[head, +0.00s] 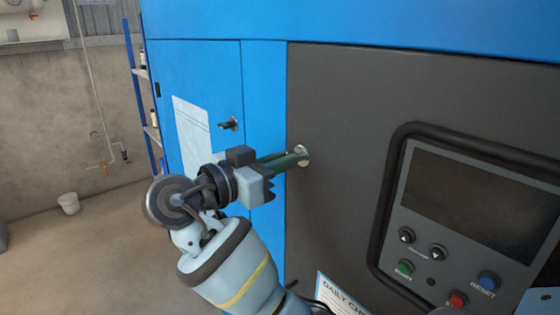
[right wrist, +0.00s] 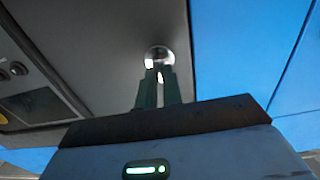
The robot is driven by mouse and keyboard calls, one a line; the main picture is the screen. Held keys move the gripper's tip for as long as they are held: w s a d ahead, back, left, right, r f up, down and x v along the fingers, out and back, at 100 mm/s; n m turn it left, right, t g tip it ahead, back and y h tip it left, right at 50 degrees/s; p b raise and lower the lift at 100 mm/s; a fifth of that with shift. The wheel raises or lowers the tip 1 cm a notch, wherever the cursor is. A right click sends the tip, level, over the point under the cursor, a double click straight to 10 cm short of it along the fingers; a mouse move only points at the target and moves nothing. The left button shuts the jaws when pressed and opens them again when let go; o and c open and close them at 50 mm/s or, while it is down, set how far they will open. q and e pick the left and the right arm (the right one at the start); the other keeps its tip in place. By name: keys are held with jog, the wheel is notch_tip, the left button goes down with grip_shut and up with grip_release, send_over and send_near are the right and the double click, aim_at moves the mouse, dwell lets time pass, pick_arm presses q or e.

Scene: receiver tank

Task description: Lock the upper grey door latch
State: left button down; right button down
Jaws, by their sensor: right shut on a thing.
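The upper grey door latch (head: 303,152) is a small round silver fitting near the left edge of the dark grey door (head: 340,105). It also shows in the right wrist view (right wrist: 158,52), just past the fingertips. My right gripper (head: 294,160) reaches in from the lower left, its two green fingers close together with their tips at the latch. It is shut on the latch's small key or tab, which the fingertips mostly hide. How far the latch is turned I cannot tell. My left gripper is not in view.
A control panel (head: 470,195) with a dark screen and several buttons is on the grey door, right of the latch. A blue door (head: 190,75) with a black handle (head: 228,125) and a paper sheet is on the left.

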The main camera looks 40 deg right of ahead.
pick_arm(q)
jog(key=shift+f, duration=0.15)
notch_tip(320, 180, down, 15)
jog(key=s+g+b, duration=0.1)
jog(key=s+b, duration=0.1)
jog(key=b, duration=1.4)
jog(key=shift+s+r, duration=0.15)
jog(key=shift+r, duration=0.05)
pick_arm(e)
jog(key=m, duration=1.7)
jog(key=shift+s+f+m, duration=0.25)
jog(key=shift+f+m, duration=0.05)
jog(key=shift+m, duration=0.1)
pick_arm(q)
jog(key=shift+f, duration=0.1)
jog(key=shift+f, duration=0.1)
pick_arm(e)
jog(key=c, duration=1.5)
grip_release()
jog(key=shift+c, duration=0.2)
